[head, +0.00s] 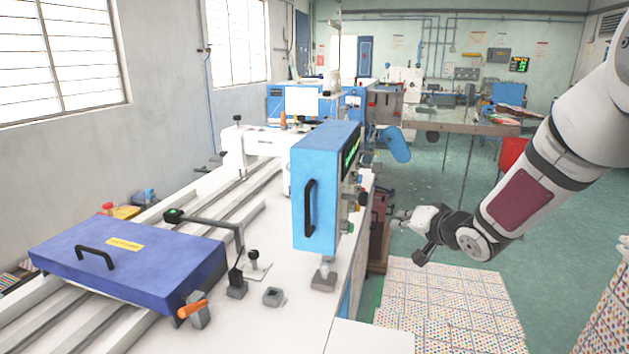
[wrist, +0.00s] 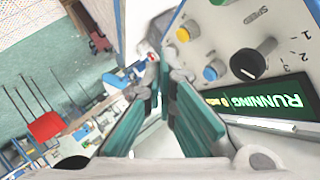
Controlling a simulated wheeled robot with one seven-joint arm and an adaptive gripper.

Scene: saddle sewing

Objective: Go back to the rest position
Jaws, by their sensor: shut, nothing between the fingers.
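My gripper (head: 404,219) is at the end of my arm, which reaches in from the right in the head view. It is just right of the sewing machine's blue head (head: 325,185), above the floor beside the table. In the wrist view, my gripper (wrist: 162,72) is shut with nothing between its fingers, close to the machine's control panel (wrist: 222,40). The panel has a yellow button (wrist: 183,35), a blue button (wrist: 210,73), a black dial (wrist: 248,65) and a lit green display (wrist: 265,97) reading "RUNNING". Whether the fingertips touch the panel is unclear.
The white machine table (head: 290,315) with rails and a blue box (head: 130,260) fills the left. Dotted sheets or stacks (head: 445,300) lie below my arm. A red chair (head: 512,152) and another table (head: 450,122) stand behind. Green floor (head: 440,170) is open between.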

